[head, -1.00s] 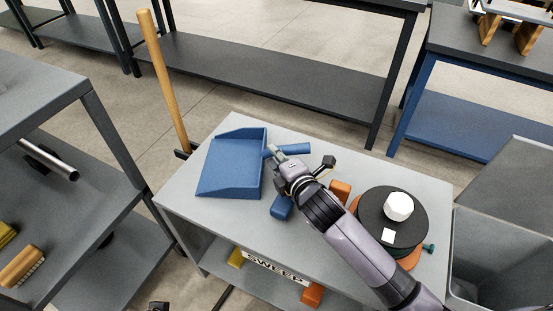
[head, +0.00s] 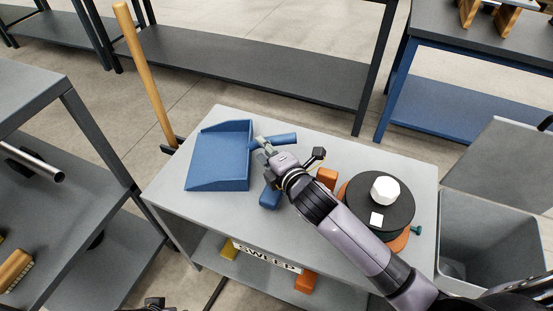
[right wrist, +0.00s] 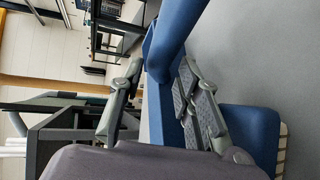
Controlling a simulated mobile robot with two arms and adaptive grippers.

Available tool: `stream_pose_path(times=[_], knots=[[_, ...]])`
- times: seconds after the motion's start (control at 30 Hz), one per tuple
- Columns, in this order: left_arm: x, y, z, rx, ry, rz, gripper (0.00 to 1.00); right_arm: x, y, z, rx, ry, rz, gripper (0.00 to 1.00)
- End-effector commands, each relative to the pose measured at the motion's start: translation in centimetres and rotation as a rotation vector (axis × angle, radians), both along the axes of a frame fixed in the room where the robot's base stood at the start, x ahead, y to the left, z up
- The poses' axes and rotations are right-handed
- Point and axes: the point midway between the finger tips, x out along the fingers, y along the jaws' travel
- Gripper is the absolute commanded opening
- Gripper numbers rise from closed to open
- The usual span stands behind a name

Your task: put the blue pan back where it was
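The blue pan (head: 220,158), a dustpan, lies on the grey table's top near its left end, its handle (head: 284,139) pointing right. My right gripper (head: 290,152) is at the handle, with its fingers spread apart. In the right wrist view, the gripper (right wrist: 160,98) has a wide gap between its fingers. The blue handle (right wrist: 178,35) runs close by the right-hand finger; no grip on it shows. My left gripper (head: 155,303) barely shows at the bottom edge, too little to tell its state.
A blue brush (head: 269,197) lies near my right gripper, and an orange block (head: 327,178) is beside my arm. A black disc (head: 388,208) with white pieces stands at the table's right. A wooden pole (head: 145,75) rises behind the left end. A grey bin (head: 490,235) stands right.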

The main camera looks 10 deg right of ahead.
Motion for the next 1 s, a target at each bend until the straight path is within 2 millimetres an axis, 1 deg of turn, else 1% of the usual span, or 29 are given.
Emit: stream_pose_path(times=[0.1, 0.3, 0.4, 0.5, 0.67, 1.0], knots=[[0.0, -0.1, -1.8, 0.000, 0.016, -0.001, 0.40, -2.4, -0.6, 0.8, 0.001, 0.003, 0.001, 0.31], [-0.2, -0.1, -4.5, 0.001, 0.029, -0.003, 0.40, -6.4, -1.6, 2.1, -0.001, 0.003, 0.001, 0.31], [-0.3, -0.1, -5.4, 0.002, 0.032, -0.004, 0.40, -8.0, -2.1, 2.5, -0.001, 0.003, 0.001, 0.31], [-0.4, -0.1, -6.0, 0.002, 0.034, -0.005, 0.40, -9.0, -2.3, 2.8, 0.000, 0.002, -0.001, 0.31], [-0.4, -0.1, -6.4, 0.002, 0.036, -0.005, 0.40, -9.7, -2.5, 3.0, 0.001, 0.001, 0.000, 0.31], [-0.4, -0.1, -6.4, 0.002, 0.035, -0.005, 0.40, -9.7, -2.5, 3.0, 0.003, 0.002, -0.001, 0.31]])
